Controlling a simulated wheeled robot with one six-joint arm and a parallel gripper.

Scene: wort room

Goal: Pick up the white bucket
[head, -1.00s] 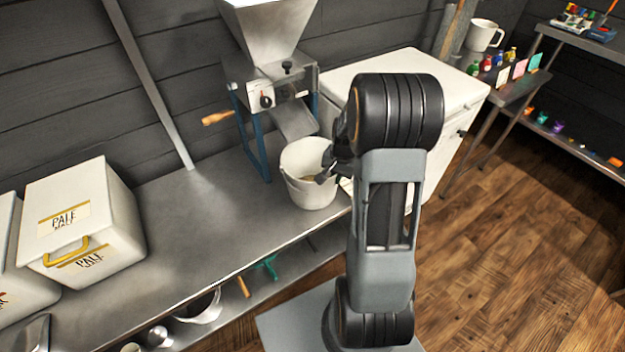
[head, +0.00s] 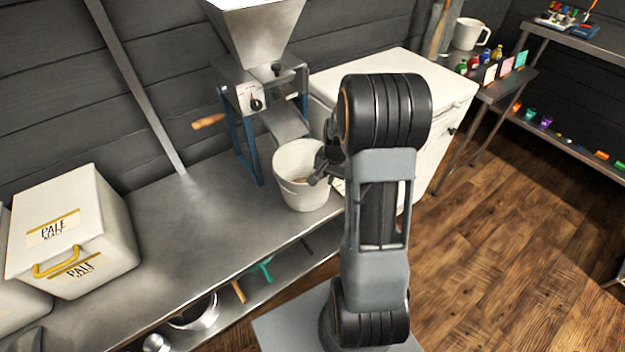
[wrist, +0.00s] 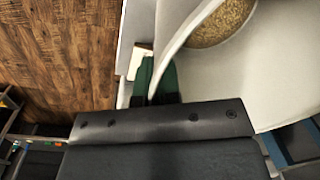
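The white bucket (head: 291,192) stands on the metal bench (head: 200,217), under the chute of the grain mill. It is upright, with pale grain in its bottom. In the wrist view, the bucket's white wall (wrist: 270,75) fills the upper right, and grain (wrist: 222,22) shows inside. My gripper (head: 321,166) is at the bucket's right rim. In the wrist view, the dark green fingers of my gripper (wrist: 156,82) are close together with the bucket's wall between them. They look shut on it. The fingertips are partly hidden by the wall.
The grain mill (head: 255,85) stands behind the bucket, its chute close above it. A white chest (head: 440,110) is to the right, behind my arm. A pale malt box (head: 100,215) stands at the left. The bench between box and bucket is clear.

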